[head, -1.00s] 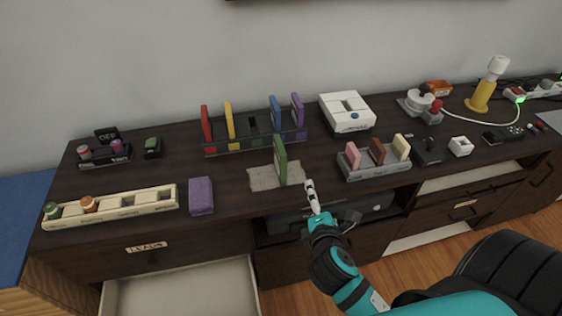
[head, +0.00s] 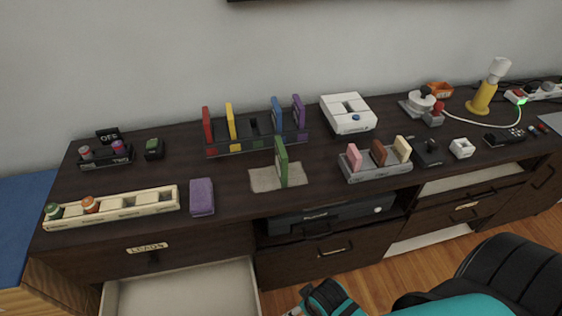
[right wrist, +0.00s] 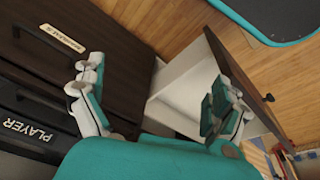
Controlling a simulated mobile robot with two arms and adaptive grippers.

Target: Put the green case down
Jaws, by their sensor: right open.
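The green case (head: 281,163) stands upright on a grey-beige mat (head: 264,181) near the front middle of the dresser top. No gripper touches it. My right gripper (right wrist: 158,103) is open and empty in the right wrist view, in front of the dresser and facing the drawers. In the head view only part of my right arm (head: 330,299) shows at the bottom edge, well below and apart from the case. My left gripper is not in view.
A rack (head: 230,147) with red, yellow, blue and purple cases stands behind the mat. A second rack (head: 376,173) with pink, brown and cream cases is to its right. A purple block (head: 202,197) lies to the left. An open drawer (head: 180,290) juts out below.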

